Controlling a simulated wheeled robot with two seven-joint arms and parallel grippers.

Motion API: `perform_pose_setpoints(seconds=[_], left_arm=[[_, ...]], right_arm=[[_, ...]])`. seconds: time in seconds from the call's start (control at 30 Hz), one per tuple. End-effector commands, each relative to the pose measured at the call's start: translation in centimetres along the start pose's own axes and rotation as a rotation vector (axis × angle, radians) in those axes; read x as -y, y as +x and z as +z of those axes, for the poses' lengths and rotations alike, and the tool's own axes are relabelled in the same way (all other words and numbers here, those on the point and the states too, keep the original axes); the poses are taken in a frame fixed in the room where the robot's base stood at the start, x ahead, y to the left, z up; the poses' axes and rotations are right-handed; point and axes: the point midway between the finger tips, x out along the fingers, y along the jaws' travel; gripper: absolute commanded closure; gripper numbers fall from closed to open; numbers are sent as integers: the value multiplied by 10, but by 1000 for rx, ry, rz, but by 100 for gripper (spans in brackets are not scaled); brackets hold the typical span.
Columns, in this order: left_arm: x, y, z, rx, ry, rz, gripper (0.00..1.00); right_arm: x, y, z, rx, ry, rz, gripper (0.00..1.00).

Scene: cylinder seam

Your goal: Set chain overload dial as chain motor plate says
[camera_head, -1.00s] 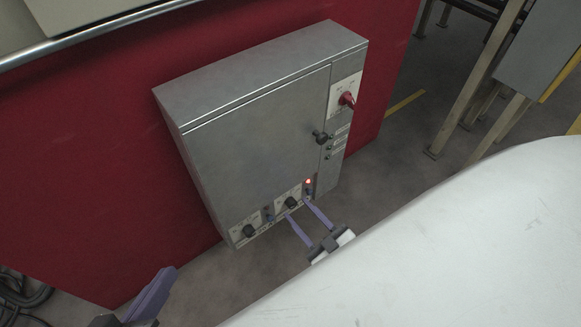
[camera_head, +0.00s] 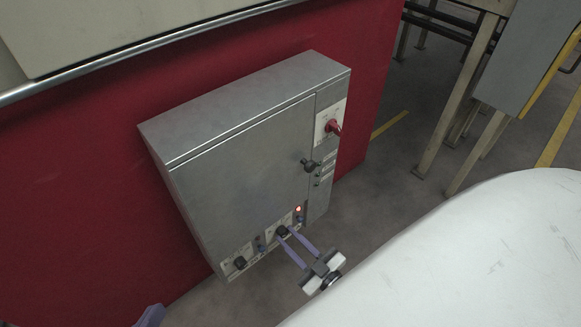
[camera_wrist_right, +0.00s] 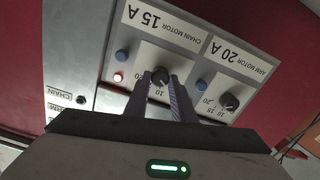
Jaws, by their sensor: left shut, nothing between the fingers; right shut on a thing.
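In the head view the right gripper (camera_head: 282,232) reaches the dial from the lower right. My left gripper (camera_head: 151,316) shows only partly at the bottom edge, away from the cabinet.
The arm motor dial (camera_wrist_right: 229,102), with its plate (camera_wrist_right: 238,58) reading "ARM MOTOR 20 A", sits beside the chain dial. A lit red lamp (camera_head: 298,209) and blue buttons are close by. A red switch (camera_head: 333,127) and door knob (camera_head: 311,166) are higher up.

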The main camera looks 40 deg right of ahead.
Motion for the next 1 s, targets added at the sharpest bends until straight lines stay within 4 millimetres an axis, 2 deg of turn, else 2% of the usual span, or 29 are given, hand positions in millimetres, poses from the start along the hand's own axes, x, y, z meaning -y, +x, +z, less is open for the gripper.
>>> perform_pose_setpoints(seconds=[0.27,1.0], left_arm=[[0,0,0,0,0,0,100],[0,0,0,0,0,1,100]], right_arm=[[-1,0,0,-1,160,2,100],[-2,1,1,-1,854,1,100]])
